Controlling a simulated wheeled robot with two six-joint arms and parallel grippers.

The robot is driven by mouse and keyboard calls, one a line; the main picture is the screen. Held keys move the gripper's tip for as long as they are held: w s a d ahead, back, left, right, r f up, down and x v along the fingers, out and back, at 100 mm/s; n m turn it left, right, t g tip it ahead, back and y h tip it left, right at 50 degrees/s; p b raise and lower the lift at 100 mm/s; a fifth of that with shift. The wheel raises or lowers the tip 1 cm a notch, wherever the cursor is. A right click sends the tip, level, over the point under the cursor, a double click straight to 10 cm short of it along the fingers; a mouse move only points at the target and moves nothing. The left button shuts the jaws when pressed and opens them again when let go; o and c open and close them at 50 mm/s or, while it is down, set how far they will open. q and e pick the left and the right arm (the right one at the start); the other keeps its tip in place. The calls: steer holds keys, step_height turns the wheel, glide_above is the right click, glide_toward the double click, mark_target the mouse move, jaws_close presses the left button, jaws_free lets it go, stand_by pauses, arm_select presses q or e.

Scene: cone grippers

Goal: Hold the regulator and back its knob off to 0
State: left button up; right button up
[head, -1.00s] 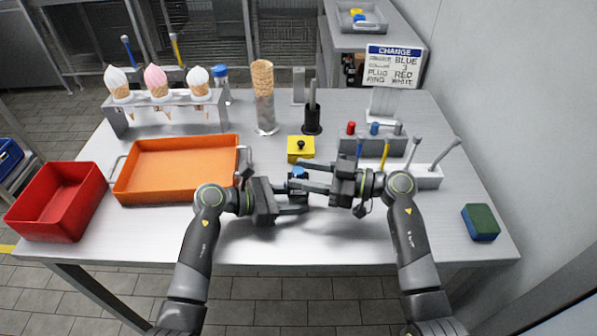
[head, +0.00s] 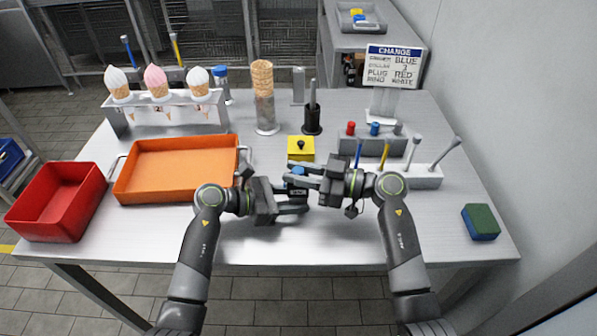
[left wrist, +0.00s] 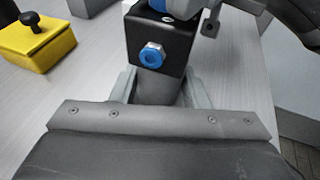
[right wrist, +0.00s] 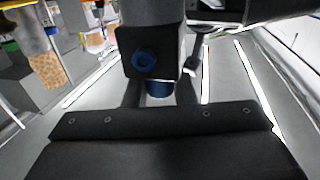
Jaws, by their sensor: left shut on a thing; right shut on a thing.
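The regulator is a black block (left wrist: 175,40) with a blue fitting (left wrist: 151,56) on its side. In the left wrist view my left gripper (left wrist: 158,90) is shut around its lower grey part. The block also shows in the right wrist view (right wrist: 165,38). There my right gripper (right wrist: 158,96) is shut on the blue knob (right wrist: 158,87) at the block's end. In the head view my left gripper (head: 297,200) and my right gripper (head: 294,174) meet at the regulator, with a bit of blue (head: 298,170) showing. The knob's scale cannot be read.
Behind the grippers stand a yellow block with a black knob (head: 301,150) and a grey rack with coloured plugs (head: 350,143). An orange tray (head: 124,190) and a red bin (head: 30,232) are at left. A sponge (head: 480,222) lies at right. The front table strip is clear.

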steer(key=m+t+h, duration=0.1)
steer(key=m+t, duration=0.1)
steer(key=t, duration=0.1)
steer(key=m+t+h, duration=0.2)
steer(key=t, duration=0.1)
steer(key=o, duration=0.9)
steer(key=shift+o, duration=0.2)
steer(key=v, duration=1.2)
steer(key=shift+f, duration=0.1)
